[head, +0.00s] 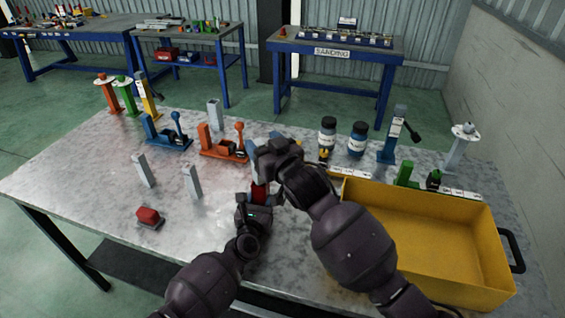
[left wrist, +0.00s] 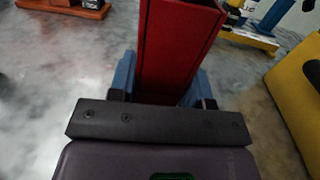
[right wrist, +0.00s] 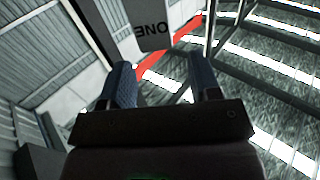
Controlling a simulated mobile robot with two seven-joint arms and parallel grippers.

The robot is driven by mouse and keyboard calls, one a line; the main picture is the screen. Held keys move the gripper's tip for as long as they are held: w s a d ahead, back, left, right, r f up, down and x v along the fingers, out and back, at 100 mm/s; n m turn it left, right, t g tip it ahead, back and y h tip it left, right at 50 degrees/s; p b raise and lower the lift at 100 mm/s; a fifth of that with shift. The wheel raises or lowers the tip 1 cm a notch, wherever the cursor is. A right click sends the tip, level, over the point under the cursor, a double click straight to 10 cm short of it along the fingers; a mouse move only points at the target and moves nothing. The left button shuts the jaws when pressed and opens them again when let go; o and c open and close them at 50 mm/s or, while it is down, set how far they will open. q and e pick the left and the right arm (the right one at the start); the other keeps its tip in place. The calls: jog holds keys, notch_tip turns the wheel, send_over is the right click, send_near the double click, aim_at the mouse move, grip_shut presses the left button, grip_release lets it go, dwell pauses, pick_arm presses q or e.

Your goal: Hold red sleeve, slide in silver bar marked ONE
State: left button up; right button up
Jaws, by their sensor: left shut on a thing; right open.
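The red sleeve (head: 259,191) stands upright in my left gripper (head: 257,207), above the front of the table. In the left wrist view the sleeve (left wrist: 178,55) sits between the blue fingers of my left gripper (left wrist: 160,92), which is shut on it. My right gripper (head: 262,160) is just above the sleeve. In the right wrist view my right gripper (right wrist: 160,82) is open. How deep the bar sits in the sleeve is hidden.
A yellow tray (head: 345,215) stands at right. Blue (head: 168,139) and orange (head: 222,151) clamps are behind.

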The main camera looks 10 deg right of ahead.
jog(key=v, duration=0.9)
jog(key=shift+s, duration=0.35)
jog(key=shift+o, duration=0.2)
jog(key=shift+d, duration=0.1)
jog(key=shift+o, duration=0.2)
jog(key=shift+w, duration=0.1)
jog(key=w+a+f, duration=0.2)
jog(key=w+a, duration=0.1)
jog(key=w, duration=0.3)
jog(key=w+a+f, duration=0.2)
jog(key=w+a, duration=0.1)
jog(key=w, duration=0.4)
jog(key=shift+a, duration=0.3)
jog(key=shift+f, duration=0.1)
jog(key=shift+c, duration=0.2)
